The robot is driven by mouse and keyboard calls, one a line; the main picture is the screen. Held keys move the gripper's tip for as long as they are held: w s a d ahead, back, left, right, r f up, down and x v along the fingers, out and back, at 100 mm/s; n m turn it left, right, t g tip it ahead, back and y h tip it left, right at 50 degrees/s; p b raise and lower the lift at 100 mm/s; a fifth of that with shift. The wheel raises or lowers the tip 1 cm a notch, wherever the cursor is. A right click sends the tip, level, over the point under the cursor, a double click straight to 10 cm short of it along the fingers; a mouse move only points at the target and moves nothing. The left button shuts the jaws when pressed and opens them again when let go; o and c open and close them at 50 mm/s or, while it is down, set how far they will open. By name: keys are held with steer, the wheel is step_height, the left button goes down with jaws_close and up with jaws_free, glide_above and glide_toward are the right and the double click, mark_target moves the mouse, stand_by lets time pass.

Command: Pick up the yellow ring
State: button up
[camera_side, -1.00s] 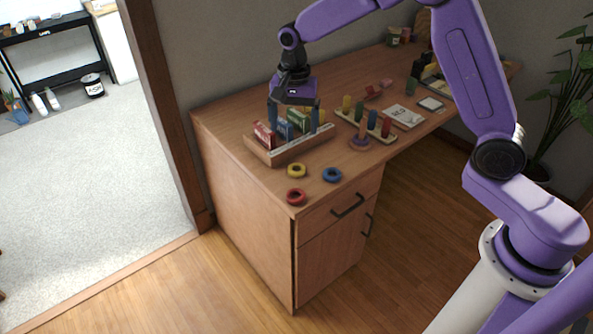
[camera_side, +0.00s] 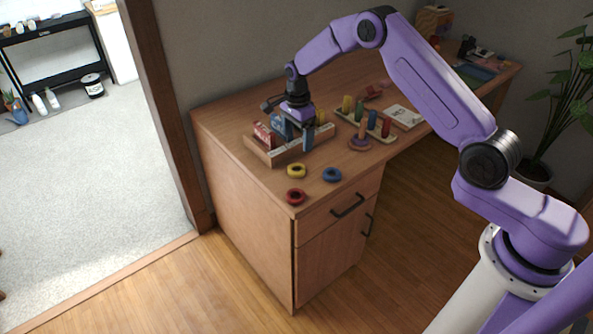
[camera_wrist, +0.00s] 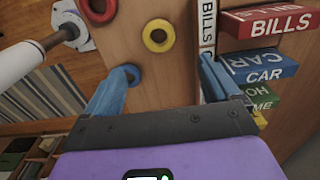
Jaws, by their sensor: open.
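The yellow ring (camera_side: 296,171) lies flat on the desk near its front left corner, in front of the wooden organizer. It also shows in the wrist view (camera_wrist: 158,36), beyond the fingertips and roughly between the fingers. My gripper (camera_side: 298,136) is over the organizer, pointing down, behind the ring and apart from it. In the wrist view its blue fingers (camera_wrist: 168,74) are spread with nothing held. A red ring (camera_side: 296,197) lies nearer the desk corner, and a blue ring (camera_side: 332,174) lies to the right of the yellow one.
The wooden organizer (camera_side: 263,155) holds upright labelled blocks, including a red BILLS block (camera_wrist: 265,22) and a blue CAR block (camera_wrist: 255,68), close to my right finger in the wrist view. A stand with a peg (camera_side: 360,143) and a board of coloured pegs (camera_side: 377,135) stand to the right.

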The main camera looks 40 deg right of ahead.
mark_target(296, 164)
steer(key=f, duration=1.1)
steer(key=shift+a+f, duration=0.2)
steer(key=c, duration=1.1)
